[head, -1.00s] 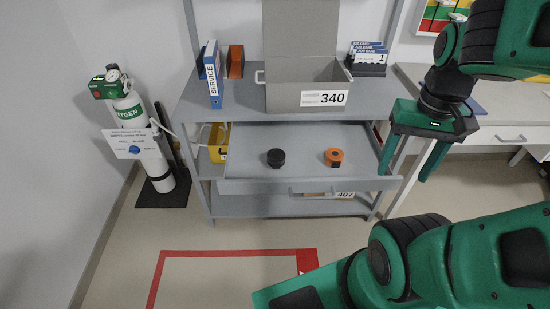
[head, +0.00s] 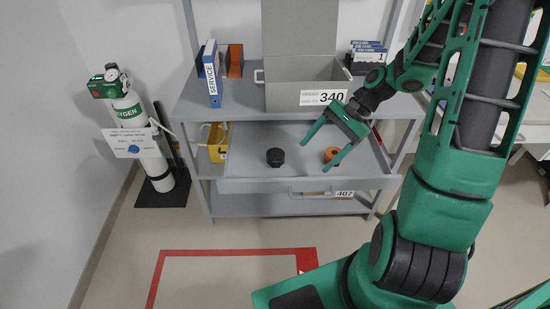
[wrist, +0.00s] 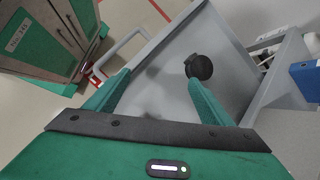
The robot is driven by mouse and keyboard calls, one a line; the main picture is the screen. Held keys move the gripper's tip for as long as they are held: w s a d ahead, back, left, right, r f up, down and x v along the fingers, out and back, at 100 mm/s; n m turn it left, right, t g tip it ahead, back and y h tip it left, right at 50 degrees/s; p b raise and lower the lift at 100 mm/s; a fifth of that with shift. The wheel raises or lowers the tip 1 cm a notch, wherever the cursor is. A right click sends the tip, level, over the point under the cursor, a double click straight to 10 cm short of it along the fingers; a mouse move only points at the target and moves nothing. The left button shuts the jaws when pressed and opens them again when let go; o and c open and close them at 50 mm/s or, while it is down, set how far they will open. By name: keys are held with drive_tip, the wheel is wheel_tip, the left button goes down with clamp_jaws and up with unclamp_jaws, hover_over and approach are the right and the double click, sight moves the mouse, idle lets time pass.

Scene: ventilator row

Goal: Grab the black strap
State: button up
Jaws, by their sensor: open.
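The black strap (head: 276,157) looks like a small dark roll. It sits on the floor of the pulled-out grey drawer (head: 240,150), left of the middle. My gripper (head: 314,156) is above the drawer, to the right of the black strap, with its fingers apart and nothing between them. In the wrist view the black strap (wrist: 200,66) shows just past the tip of the right finger, outside the gap of my gripper (wrist: 159,77).
An orange roll (head: 331,154) lies in the drawer's right part, close to my fingers. A grey box marked 340 (head: 290,97) and a blue service binder (head: 211,78) stand on the shelf above. An oxygen cylinder (head: 130,112) stands at the left.

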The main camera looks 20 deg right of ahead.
sight(279, 154)
drive_tip(key=w+f+m+y, duration=0.1)
drive_tip(key=m, duration=0.1)
drive_tip(key=w+f+m+t+y, duration=0.2)
drive_tip(key=w+m+y, duration=0.1)
drive_tip(key=shift+w+m, duration=0.1)
drive_tip(key=shift+m, duration=0.2)
drive_tip(key=shift+w+d+m+t+y, duration=0.4)
drive_tip(key=shift+w+m+t+y, duration=0.3)
drive_tip(key=shift+m+y, duration=0.3)
drive_tip(key=shift+w+a, duration=0.1)
drive_tip(key=shift+a, duration=0.1)
drive_tip(key=x, duration=1)
drive_tip(key=shift+w+a, duration=0.1)
drive_tip(key=shift+a, duration=0.05)
drive_tip(key=c, duration=1.2)
